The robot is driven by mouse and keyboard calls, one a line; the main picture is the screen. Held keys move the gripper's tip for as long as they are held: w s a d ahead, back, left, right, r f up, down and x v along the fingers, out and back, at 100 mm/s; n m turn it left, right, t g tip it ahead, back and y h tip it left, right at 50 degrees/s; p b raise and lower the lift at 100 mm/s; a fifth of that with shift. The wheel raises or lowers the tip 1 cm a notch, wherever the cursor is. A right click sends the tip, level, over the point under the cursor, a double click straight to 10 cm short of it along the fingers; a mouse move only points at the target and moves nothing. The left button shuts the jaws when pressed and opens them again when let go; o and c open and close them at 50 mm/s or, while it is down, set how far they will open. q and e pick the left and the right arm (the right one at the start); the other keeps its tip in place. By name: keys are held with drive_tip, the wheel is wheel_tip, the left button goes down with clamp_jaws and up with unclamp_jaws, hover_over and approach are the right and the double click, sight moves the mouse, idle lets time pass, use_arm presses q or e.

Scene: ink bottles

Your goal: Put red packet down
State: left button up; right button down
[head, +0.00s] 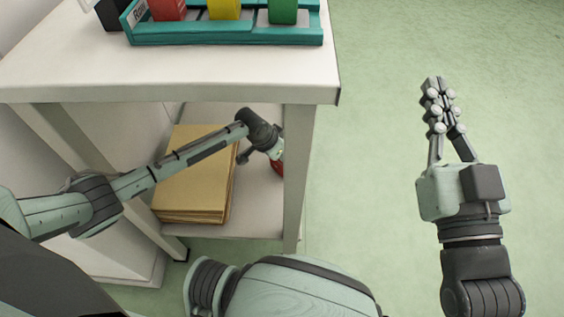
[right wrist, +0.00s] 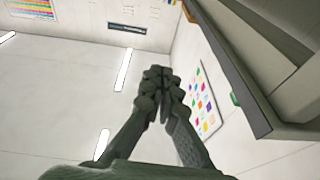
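A small patch of red, perhaps the red packet (head: 277,167), shows at the left gripper, just above or on the lower shelf (head: 258,207). My left gripper (head: 277,152) reaches in under the tabletop to this spot. Another red item (head: 168,9) stands in the teal tray (head: 230,37) on the tabletop. My right gripper (head: 440,100) is shut and empty over the floor at the right. It also shows shut in the right wrist view (right wrist: 158,85).
A yellow item (head: 224,8) and a green item (head: 284,10) stand in the tray. A stack of brown folders or paper (head: 195,180) lies on the lower shelf, left of the left gripper. A table leg (head: 296,180) stands close right of it. The floor at right is clear.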

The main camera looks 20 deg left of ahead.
use_arm(q)
drive_tip(key=shift+f+b, duration=0.3)
drive_tip(key=shift+f, duration=0.1)
use_arm(e)
drive_tip(key=r+t, duration=0.1)
drive_tip(key=s+r, duration=0.1)
drive_tip(key=r+t, duration=0.1)
drive_tip(key=r, duration=0.1)
drive_tip(key=shift+s+a+r+t+y, duration=0.1)
drive_tip(key=shift+s+a+t+y, duration=0.1)
drive_tip(key=shift+s+t+y, duration=0.15)
use_arm(q)
drive_tip(key=shift+f, duration=0.15)
drive_tip(key=o, duration=1.2)
